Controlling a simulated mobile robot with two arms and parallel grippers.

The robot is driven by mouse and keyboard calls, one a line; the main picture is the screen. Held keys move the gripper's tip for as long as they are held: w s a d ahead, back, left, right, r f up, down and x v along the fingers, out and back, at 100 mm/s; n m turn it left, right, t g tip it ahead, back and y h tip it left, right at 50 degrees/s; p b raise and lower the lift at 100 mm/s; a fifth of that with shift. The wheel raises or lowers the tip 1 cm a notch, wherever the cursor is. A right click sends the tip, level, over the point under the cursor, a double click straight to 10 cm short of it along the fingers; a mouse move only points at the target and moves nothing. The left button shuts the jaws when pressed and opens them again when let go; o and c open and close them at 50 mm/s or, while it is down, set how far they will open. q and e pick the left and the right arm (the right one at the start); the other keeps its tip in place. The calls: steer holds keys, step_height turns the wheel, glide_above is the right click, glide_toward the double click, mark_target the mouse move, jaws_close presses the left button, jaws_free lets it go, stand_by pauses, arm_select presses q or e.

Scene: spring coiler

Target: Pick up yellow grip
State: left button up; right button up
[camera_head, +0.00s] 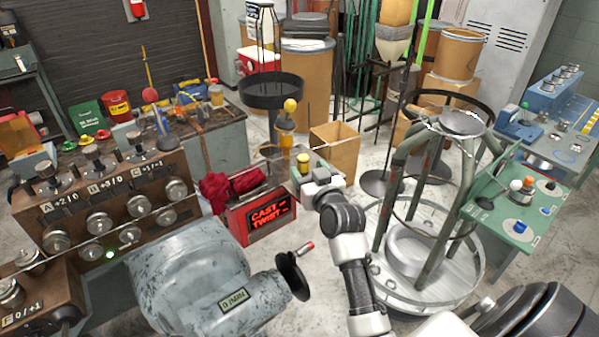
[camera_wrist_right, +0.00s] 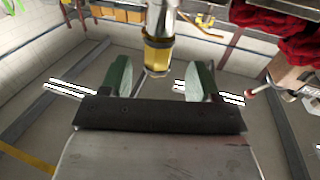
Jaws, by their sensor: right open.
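A yellow grip (camera_wrist_right: 157,56), a short cylinder with a dark band on a metal rod, shows in the right wrist view between and just beyond my open right fingers (camera_wrist_right: 158,78). Neither finger visibly touches it. In the head view my right gripper (camera_head: 314,174) reaches up the middle of the picture, and a small yellow cylinder (camera_head: 303,159) shows at its far end. Another yellow piece (camera_head: 286,139) with a yellow ball (camera_head: 290,105) above it stands just behind. I cannot tell for sure which of these the wrist view shows. My left gripper is not in view.
A red display box (camera_head: 262,222) with red cloth (camera_head: 232,187) stands left of the gripper. An open cardboard box (camera_head: 336,148) is behind it. A green metal stand (camera_head: 383,210) is close on the right. A crank wheel (camera_head: 292,276) juts out from the grey machine (camera_head: 190,275).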

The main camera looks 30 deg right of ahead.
mark_target(300, 158)
steer(key=shift+w, duration=0.35)
steer(key=w+p, duration=0.1)
steer(key=w, duration=0.1)
steer(key=w+d+p, duration=0.1)
steer(key=w, duration=0.1)
steer(key=shift+w+d, duration=0.15)
steer(key=shift+w, duration=0.1)
steer(key=shift+w+f, duration=0.1)
steer(key=shift+w, duration=0.2)
steer(key=shift+s, duration=0.1)
steer(key=shift+c, duration=0.2)
steer(key=c, duration=0.9)
jaws_close()
